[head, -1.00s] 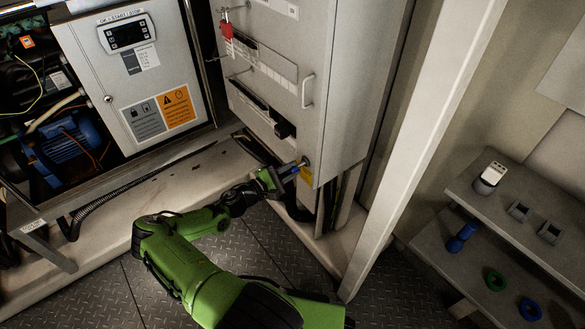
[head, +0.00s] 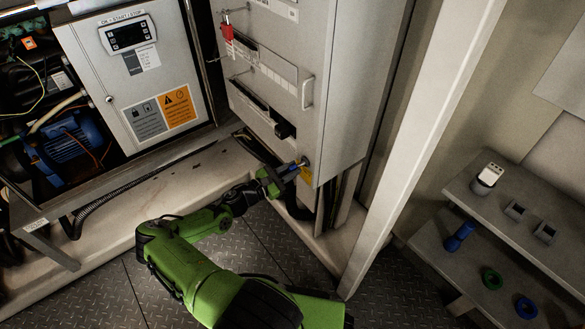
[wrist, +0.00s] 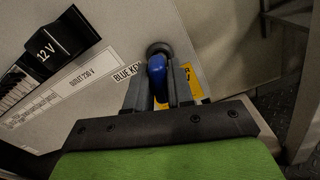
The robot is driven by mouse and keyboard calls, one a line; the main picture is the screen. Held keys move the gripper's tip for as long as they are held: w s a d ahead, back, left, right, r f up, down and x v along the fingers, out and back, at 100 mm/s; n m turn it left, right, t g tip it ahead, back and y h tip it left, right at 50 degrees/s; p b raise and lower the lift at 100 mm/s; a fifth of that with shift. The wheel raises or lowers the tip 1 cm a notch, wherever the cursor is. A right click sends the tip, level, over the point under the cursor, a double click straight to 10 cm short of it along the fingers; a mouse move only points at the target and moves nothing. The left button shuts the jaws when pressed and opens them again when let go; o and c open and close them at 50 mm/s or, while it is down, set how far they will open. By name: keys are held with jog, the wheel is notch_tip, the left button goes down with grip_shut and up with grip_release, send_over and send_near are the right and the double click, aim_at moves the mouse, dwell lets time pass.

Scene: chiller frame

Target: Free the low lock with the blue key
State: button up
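The blue key (wrist: 157,66) stands at the low lock (wrist: 159,48), a dark round collar on the grey cabinet face, beside a label reading "BLUE KE…". My gripper (wrist: 160,88) is shut on the blue key, with one dark finger on each side of it. In the head view my gripper (head: 279,179) reaches the lower right corner of the cabinet door, and the lock (head: 303,162) shows just past its fingertips. The key's tip is hidden at the collar, so I cannot tell how deep it sits.
A red padlock (head: 227,29) hangs higher on the cabinet (head: 345,90). A door handle (head: 307,92) sticks out above the lock. A white post (head: 425,140) stands right of my arm.

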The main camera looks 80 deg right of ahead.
jog(key=n, duration=0.2)
jog(key=shift+n, duration=0.3)
jog(key=shift+n+p, duration=0.3)
jog(key=shift+p, duration=0.05)
jog(key=o, duration=1)
jog(key=v, duration=0.7)
dwell(0.4)
